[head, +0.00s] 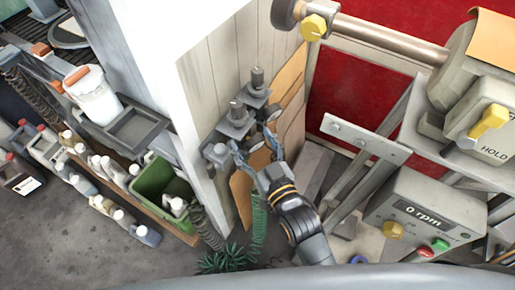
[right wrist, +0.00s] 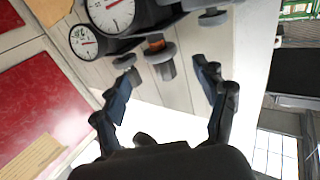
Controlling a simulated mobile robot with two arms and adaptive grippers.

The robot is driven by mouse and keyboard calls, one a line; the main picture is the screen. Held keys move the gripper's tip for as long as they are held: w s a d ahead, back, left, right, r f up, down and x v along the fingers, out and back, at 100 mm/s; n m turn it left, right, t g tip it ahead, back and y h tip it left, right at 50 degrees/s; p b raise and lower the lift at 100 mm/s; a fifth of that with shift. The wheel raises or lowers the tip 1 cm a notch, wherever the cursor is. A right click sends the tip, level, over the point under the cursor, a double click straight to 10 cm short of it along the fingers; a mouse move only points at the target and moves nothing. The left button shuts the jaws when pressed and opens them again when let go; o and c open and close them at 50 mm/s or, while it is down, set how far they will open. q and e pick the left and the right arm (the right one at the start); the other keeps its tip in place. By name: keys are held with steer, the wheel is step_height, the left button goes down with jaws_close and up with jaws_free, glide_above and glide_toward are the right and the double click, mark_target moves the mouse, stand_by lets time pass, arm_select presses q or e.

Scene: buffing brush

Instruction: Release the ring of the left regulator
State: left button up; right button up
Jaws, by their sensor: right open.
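Regulators (head: 238,113) with grey fittings are mounted on the pale plank wall, in the middle of the head view. In the right wrist view, a grey ring (right wrist: 159,52) sits on a stem with a copper-coloured band, with a faceted tip below it. I cannot tell for certain whether this ring belongs to the left regulator. My right gripper (head: 254,143) is open in front of the regulators. In the right wrist view, its fingers (right wrist: 167,72) stand on either side of the faceted tip, apparently apart from it. My left gripper is not in view.
Two round gauges (right wrist: 110,14) with red needles sit beside the ring. A second grey knob (right wrist: 212,17) is to its right. A control box (head: 426,215) reading 0 rpm and a machine shaft (head: 385,39) stand at right. Shelves with bottles and a green bin (head: 160,188) are at left.

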steer(key=shift+v, duration=1.5)
